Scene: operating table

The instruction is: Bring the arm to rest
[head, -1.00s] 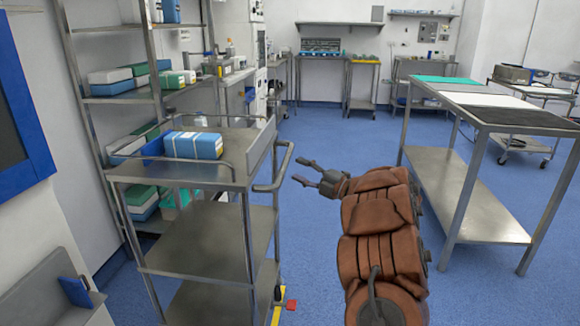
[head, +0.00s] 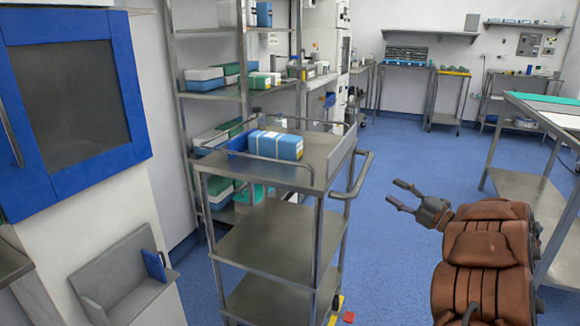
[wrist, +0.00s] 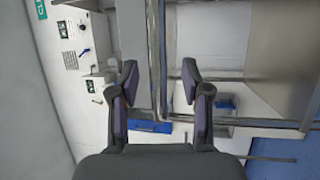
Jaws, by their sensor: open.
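My gripper (head: 402,196) is open and empty in the head view, held over the blue floor to the right of the steel cart. My brown-padded arm runs from it to the bottom right. In the wrist view my gripper (wrist: 160,82) shows two dark fingers spread apart with nothing between them. Metal rails and white cabinetry show behind the fingers.
A steel cart (head: 262,238) stands left of my gripper, with a blue and white box (head: 276,144) on top. A steel table (head: 520,183) is at the right. A blue-framed cabinet (head: 70,110) is at the left. Blue floor (head: 400,150) is open between cart and table.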

